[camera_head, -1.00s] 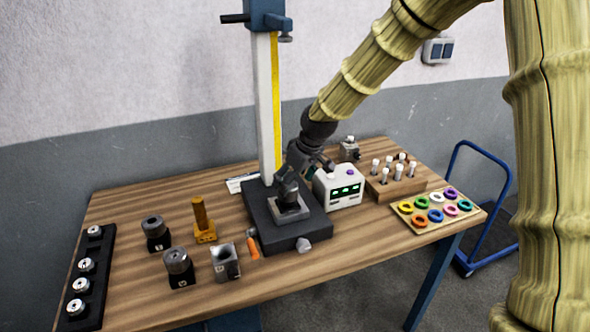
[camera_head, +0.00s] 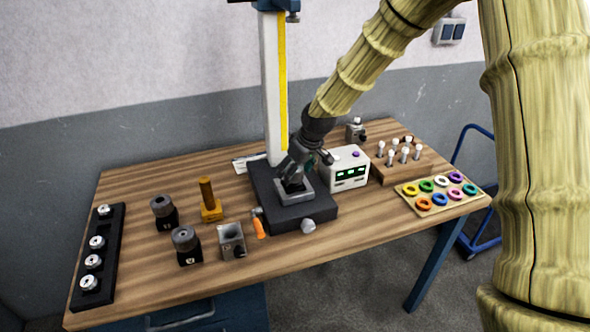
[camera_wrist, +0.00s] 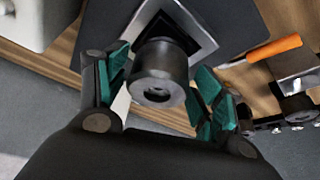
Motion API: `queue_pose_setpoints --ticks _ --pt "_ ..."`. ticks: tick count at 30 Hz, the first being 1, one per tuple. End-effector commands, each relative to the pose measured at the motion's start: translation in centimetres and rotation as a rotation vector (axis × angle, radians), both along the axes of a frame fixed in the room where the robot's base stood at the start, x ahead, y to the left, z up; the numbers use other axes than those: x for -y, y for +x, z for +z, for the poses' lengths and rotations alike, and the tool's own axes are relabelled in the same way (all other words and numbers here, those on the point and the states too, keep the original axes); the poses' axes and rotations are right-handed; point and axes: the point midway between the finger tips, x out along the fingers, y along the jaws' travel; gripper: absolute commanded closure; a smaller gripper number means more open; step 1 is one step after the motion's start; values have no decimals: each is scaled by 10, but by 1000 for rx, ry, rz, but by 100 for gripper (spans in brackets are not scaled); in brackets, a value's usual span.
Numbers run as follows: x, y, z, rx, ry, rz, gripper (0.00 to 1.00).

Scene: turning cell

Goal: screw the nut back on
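A dark round nut with a hole in its end (camera_wrist: 158,80) stands in a square grey metal fixture (camera_wrist: 192,22), seen in the wrist view. My gripper (camera_wrist: 165,95) is open, with its green pads on either side of the nut. The pads look close to its sides; I cannot tell whether either touches. In the head view my gripper (camera_head: 297,174) is low over the grey fixture (camera_head: 305,192) on the dark stand base (camera_head: 290,215), and hides the nut there.
A white display box (camera_head: 348,172) stands close right of my gripper, and the tall column (camera_head: 271,90) behind it. An orange-handled tool (camera_head: 259,229), a grey block (camera_head: 232,243) and two dark round holders (camera_head: 163,212) (camera_head: 186,246) are left. The front table strip (camera_head: 330,245) is clear.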

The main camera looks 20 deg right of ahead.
Motion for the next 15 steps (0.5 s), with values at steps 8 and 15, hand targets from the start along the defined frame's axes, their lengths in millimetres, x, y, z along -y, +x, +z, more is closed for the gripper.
queue_pose_setpoints --ticks 8,15 --pt "0 0 0 0 0 -3 73" --pt "0 0 0 1 -4 -118 73"
